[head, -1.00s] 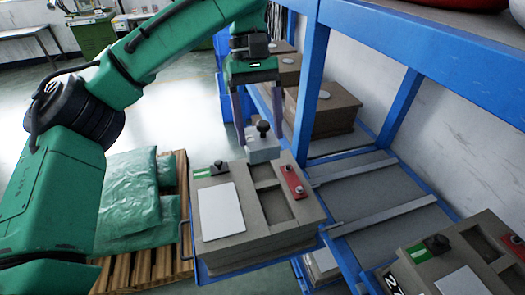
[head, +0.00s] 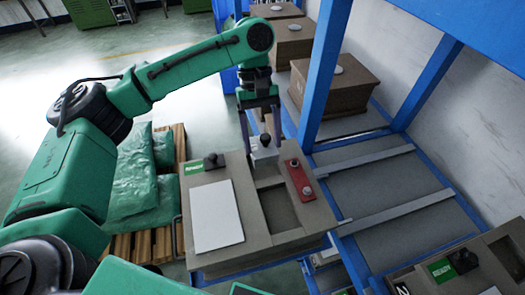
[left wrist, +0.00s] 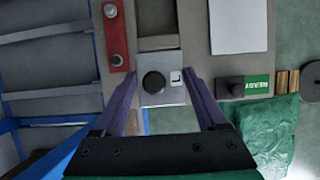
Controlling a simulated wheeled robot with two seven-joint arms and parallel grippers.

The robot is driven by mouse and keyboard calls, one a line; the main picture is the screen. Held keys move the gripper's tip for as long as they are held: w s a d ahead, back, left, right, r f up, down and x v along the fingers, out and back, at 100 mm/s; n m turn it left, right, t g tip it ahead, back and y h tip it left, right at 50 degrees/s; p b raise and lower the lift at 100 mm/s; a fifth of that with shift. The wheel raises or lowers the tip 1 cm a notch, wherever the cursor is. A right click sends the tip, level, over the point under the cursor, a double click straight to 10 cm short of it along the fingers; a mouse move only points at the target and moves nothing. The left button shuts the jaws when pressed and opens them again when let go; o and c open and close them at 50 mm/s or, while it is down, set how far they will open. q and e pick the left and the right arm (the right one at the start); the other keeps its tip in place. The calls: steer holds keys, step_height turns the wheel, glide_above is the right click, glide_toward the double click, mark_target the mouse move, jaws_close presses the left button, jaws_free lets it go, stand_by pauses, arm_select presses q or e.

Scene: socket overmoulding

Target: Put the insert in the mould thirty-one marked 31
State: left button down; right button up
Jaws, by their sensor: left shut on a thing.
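The insert (head: 263,156) is a light grey block with a black knob on top. My left gripper (head: 262,145) is shut on it, one finger on each side; the insert also shows in the left wrist view (left wrist: 150,97). It is at the far end of a grey-brown mould (head: 188,222), over or in the smaller recess beyond a cross bar. I cannot tell whether it is seated. The mould has a larger open recess (head: 281,209), a blank white plate, a red strip and a green label with a black knob. No number shows on it. My right gripper is out of view.
A second mould (head: 415,277) stands at the lower right, partly cut off. Blue rack posts (head: 323,70) rise to the right of my left gripper. Brown blocks (head: 335,87) stand on the rack behind. Green bags (head: 133,183) lie on a pallet at left.

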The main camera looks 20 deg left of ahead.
mark_target(263, 152)
arm_select(q)
steer(key=shift+s+f, duration=0.1)
steer(key=shift+f, duration=0.25)
steer(key=f, duration=0.3)
steer(key=shift+s+d+f+p, duration=0.2)
steer(key=shift+f+p, duration=0.1)
steer(key=shift+f, duration=0.1)
steer(key=shift+w+a+f, duration=0.15)
steer(key=shift+w+f, duration=0.05)
steer(key=shift+f, duration=0.1)
jaws_free()
steer(key=shift+s, duration=0.15)
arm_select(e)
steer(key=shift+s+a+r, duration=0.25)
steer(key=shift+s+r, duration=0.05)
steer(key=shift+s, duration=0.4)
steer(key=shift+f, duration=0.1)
arm_select(q)
steer(key=shift+r, duration=0.3)
steer(key=b+v, duration=0.1)
steer(key=v, duration=1)
steer(key=shift+r, duration=0.25)
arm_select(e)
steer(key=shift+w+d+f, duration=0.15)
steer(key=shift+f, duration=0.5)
